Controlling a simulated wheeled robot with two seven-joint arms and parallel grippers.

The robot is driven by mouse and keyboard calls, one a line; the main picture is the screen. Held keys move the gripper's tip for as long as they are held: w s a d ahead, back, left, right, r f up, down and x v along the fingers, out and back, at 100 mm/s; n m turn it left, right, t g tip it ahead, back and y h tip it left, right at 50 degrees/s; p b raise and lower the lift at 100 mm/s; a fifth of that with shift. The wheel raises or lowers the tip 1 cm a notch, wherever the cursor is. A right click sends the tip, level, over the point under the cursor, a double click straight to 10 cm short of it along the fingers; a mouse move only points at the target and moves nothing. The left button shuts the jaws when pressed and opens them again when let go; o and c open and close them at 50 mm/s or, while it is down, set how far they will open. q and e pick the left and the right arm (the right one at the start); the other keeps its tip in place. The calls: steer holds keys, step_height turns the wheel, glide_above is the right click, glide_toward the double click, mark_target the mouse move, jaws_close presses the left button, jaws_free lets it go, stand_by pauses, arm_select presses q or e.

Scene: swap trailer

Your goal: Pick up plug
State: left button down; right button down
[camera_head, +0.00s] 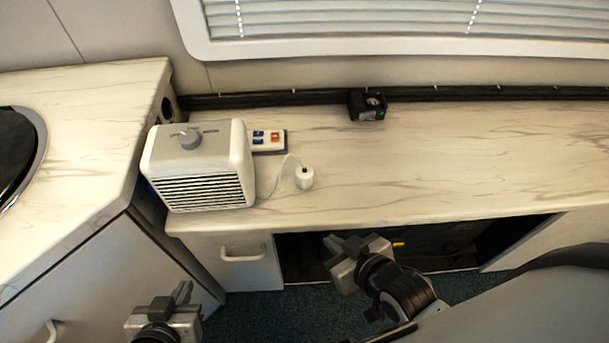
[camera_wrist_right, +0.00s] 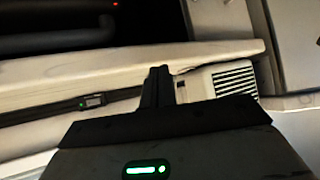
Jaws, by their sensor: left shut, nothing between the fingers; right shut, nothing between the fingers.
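The white plug (camera_head: 304,177) stands on the marbled counter, with a thin white cord running from it toward the heater. My right gripper (camera_head: 334,244) is in front of the counter's front edge, nearer to me than the plug and apart from it. It is shut and empty; its closed fingers also show in the right wrist view (camera_wrist_right: 158,85). My left gripper (camera_head: 183,291) is low at the bottom left, in front of the drawer cabinet, shut and empty. I cannot make out the plug in the right wrist view.
A white heater (camera_head: 198,170) stands left of the plug; it also shows in the right wrist view (camera_wrist_right: 232,78). A small black device (camera_head: 367,105) sits at the back. The counter (camera_head: 470,160) right of the plug is clear.

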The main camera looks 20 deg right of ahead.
steer(key=c, duration=1.8)
jaws_free()
steer(key=o, duration=0.6)
steer(key=shift+a+n, duration=0.15)
steer(key=shift+n, duration=0.55)
steer(key=o, duration=0.3)
steer(key=n, duration=0.2)
steer(key=a+n, duration=0.1)
steer(key=n, duration=0.1)
steer(key=w+r+n, duration=0.1)
steer(key=n, duration=0.1)
steer(key=shift+a, duration=0.2)
steer(key=n+t+h, duration=0.2)
steer(key=n+h, duration=0.2)
steer(key=n, duration=2.1)
glide_toward(302, 169)
steer(key=x, duration=0.7)
steer(key=b+x, duration=0.1)
steer(key=x, duration=0.3)
steer(key=shift+w+d+f, duration=0.1)
steer(key=shift+d+f, duration=0.05)
steer(key=shift+f, duration=0.35)
